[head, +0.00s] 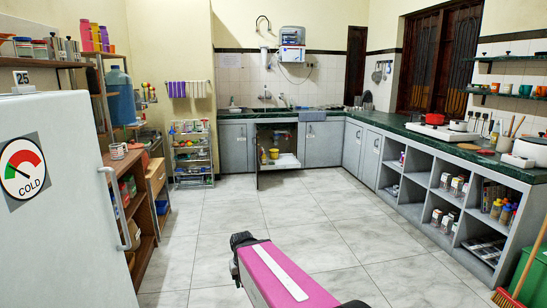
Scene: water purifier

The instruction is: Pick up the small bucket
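A small yellow bucket (274,154) is far off at the back wall, inside the open cabinet under the sink. It appears to stand upright on the pale shelf or drawer (287,161) there. It is too small in the picture to make out its handle. Part of my own arm, pink with a white strip, shows at the bottom centre, well short of the cabinet. My gripper is not in view.
A white fridge (60,200) stands close on the left, with a wooden shelf unit (144,205) beyond it. A grey counter (425,155) with open compartments runs along the right. A broom (508,298) leans at the lower right. The tiled floor (290,205) between is clear.

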